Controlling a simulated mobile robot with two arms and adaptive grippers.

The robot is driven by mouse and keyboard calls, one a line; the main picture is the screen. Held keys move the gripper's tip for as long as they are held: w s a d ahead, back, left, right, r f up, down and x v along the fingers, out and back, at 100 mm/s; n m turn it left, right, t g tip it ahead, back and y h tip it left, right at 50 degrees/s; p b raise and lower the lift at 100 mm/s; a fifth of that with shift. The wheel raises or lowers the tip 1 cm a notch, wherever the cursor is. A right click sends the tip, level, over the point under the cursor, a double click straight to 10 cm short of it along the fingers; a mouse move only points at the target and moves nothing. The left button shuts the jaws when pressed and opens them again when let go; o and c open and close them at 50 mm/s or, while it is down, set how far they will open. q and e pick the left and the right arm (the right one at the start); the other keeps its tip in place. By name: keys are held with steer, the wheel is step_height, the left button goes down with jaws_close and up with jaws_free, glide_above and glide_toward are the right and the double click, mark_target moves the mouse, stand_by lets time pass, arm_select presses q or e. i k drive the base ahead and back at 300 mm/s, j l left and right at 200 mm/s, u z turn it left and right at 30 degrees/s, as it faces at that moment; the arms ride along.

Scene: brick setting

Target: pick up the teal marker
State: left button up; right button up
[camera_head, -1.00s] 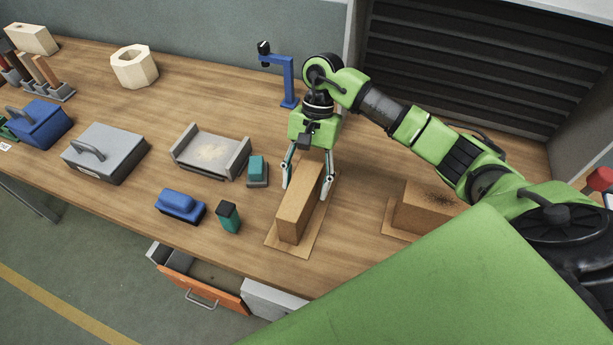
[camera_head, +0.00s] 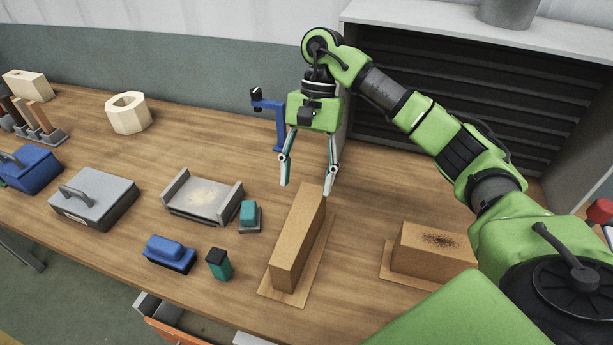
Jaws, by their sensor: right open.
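The teal marker (camera_head: 220,267) is a short, thick teal body with a black cap on its upper end. It stands on the wooden table near the front edge, in the lower middle of the head view. My right gripper (camera_head: 307,188) is open and empty, with its fingers pointing down. It is above the far end of a long brown brick, up and to the right of the marker, and well apart from it. My left gripper is not in view.
The long brick (camera_head: 296,240) lies right of the marker, and another brick (camera_head: 430,250) is further right. A blue block-like tool (camera_head: 170,254), a teal-topped piece (camera_head: 248,214) and a grey tray (camera_head: 168,205) are near the marker. A blue post (camera_head: 277,125) stands behind.

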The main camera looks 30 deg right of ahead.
mark_target(217, 259)
steer(key=k+j, duration=0.5)
steer(key=k, duration=0.15)
steer(key=k+j, duration=0.55)
steer(key=k, duration=0.15)
